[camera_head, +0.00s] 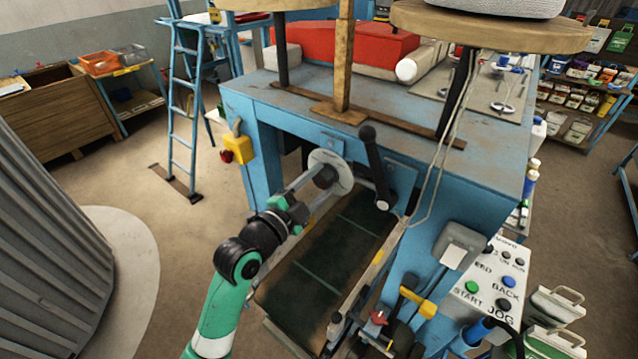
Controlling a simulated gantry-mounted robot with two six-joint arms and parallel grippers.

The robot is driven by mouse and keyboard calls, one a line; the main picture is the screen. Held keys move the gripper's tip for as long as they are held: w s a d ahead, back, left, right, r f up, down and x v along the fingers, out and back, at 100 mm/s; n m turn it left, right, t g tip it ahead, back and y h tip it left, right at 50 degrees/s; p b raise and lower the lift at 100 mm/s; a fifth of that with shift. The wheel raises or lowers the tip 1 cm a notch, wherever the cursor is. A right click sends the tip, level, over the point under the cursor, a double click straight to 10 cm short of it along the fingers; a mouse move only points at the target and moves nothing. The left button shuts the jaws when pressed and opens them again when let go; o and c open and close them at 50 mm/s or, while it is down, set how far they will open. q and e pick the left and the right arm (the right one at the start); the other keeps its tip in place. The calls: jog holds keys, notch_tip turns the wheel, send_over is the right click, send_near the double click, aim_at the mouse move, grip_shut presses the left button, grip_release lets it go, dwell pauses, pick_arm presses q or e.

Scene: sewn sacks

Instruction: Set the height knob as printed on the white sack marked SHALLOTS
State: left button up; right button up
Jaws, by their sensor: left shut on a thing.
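The height knob (325,176) is a dark knob at the centre of a pale round dial (343,167) on the front of the blue machine. My left gripper (324,178) reaches in from the lower left and is shut on the knob. Its fingers hide part of the knob, and the dial's markings are too small to read. No white sack marked SHALLOTS can be made out. Blue and black parts at the lower right may be my right arm, but I cannot make out its fingertips.
A black crank handle (375,165) stands just right of the dial. A dark green belt (330,255) runs below it. A button panel (488,285) is at the right. A blue ladder (183,110) stands at the left.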

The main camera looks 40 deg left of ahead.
pick_arm(q)
jog(key=o, duration=1.4)
jog(key=shift+s, duration=0.1)
jog(key=s, duration=0.3)
jog(key=s+d, duration=0.1)
jog(key=s, duration=0.7)
jog(key=shift+s+d+f, duration=0.1)
jog(key=shift+s+d, duration=0.1)
jog(key=shift+d, duration=0.2)
